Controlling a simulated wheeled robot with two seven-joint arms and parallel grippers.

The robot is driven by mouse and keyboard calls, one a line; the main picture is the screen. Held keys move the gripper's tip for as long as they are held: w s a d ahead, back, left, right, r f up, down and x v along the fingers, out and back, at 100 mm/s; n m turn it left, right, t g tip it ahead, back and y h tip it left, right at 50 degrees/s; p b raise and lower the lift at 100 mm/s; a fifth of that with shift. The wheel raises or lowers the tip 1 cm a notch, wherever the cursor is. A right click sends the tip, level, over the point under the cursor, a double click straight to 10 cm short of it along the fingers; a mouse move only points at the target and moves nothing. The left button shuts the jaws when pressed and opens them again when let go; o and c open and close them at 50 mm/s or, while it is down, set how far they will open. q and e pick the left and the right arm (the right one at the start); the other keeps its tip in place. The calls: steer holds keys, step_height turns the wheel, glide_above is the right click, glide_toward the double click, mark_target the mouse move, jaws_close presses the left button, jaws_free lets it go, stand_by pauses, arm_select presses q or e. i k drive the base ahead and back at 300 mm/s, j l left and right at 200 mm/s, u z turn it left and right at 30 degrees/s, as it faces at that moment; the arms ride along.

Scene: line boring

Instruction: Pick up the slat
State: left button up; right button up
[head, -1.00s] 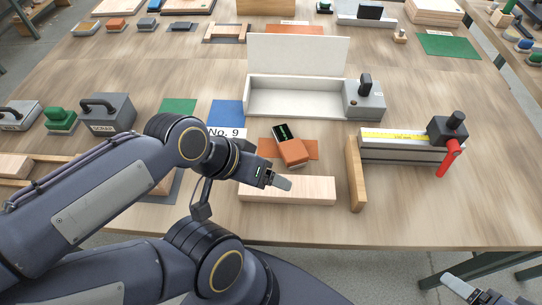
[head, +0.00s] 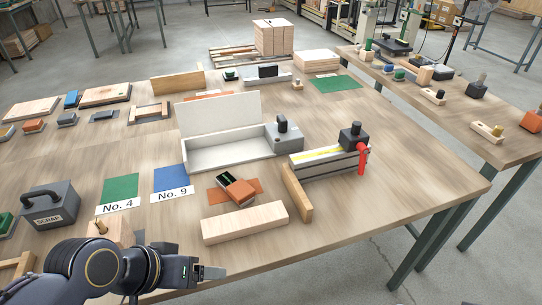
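A pale wooden bar (head: 245,222), the likely slat, lies flat near the front edge of the table, with nothing holding it. My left gripper (head: 212,272) is at the lower left, in front of the bar's left end and apart from it. It is seen side-on, so its finger gap does not show. No object shows in it. My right gripper is out of view.
A fence-like fixture (head: 325,164) with an upright wooden board (head: 297,193) and a red lever stands right of the bar. A white open box (head: 228,152) stands further back. The table's right front is clear.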

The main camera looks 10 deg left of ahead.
mark_target(221, 228)
steer(key=k+j+u, duration=0.15)
steer(key=j+u, duration=0.15)
steer(key=k+j+u, duration=0.1)
steer(key=j+u, duration=0.2)
steer(key=j, duration=0.25)
steer(key=k+j+u, duration=0.1)
steer(key=j+u, duration=0.2)
steer(key=j, duration=0.15)
